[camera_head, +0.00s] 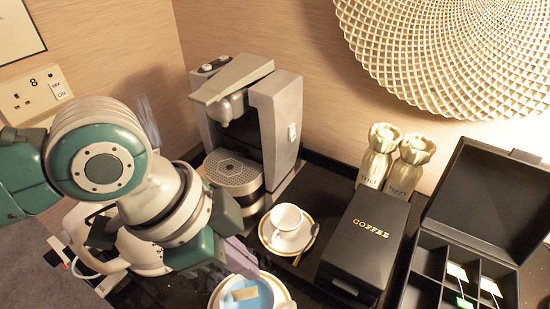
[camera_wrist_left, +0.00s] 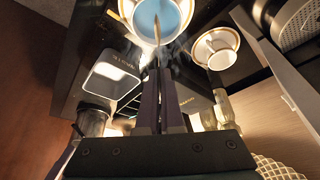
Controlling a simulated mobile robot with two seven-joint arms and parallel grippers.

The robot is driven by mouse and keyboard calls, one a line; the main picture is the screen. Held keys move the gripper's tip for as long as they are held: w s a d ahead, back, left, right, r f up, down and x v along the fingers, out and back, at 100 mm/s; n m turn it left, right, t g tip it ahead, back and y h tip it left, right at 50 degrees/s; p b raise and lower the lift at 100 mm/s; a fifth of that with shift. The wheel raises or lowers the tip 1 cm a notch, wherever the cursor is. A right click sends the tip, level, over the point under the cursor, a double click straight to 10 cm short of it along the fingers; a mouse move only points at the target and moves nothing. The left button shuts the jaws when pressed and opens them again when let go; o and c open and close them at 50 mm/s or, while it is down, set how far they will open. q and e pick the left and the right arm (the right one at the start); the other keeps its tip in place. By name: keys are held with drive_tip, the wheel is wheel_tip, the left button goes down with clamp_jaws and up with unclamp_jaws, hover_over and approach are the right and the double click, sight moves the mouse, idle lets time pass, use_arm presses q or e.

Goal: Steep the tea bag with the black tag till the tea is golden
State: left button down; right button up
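A white cup (camera_head: 224,300) with blue-looking liquid stands on a gold-rimmed saucer (camera_head: 288,293) at the bottom edge of the head view. A tan tea bag (camera_head: 245,293) is in the liquid. In the left wrist view the cup (camera_wrist_left: 184,12) is at the top, with the brown bag (camera_wrist_left: 157,28) upright in it. My left gripper (camera_head: 240,262) is above the cup, its dark fingers (camera_wrist_left: 158,72) close together in line with the bag. It appears shut on the bag's string or tag. The black tag is not discernible. My right gripper is not in view.
An empty white cup (camera_head: 287,216) stands on a saucer by the coffee machine (camera_head: 262,120). A black coffee box (camera_head: 365,245) and an open tea box (camera_head: 428,245) with tagged bags are at the right. A white kettle (camera_head: 140,252) is below my left arm.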

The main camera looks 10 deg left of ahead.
sight(249, 288)
use_arm(q)
drive_tip(key=shift+f+b, duration=1.65)
drive_tip(key=shift+f, duration=1.05)
idle(5.3)
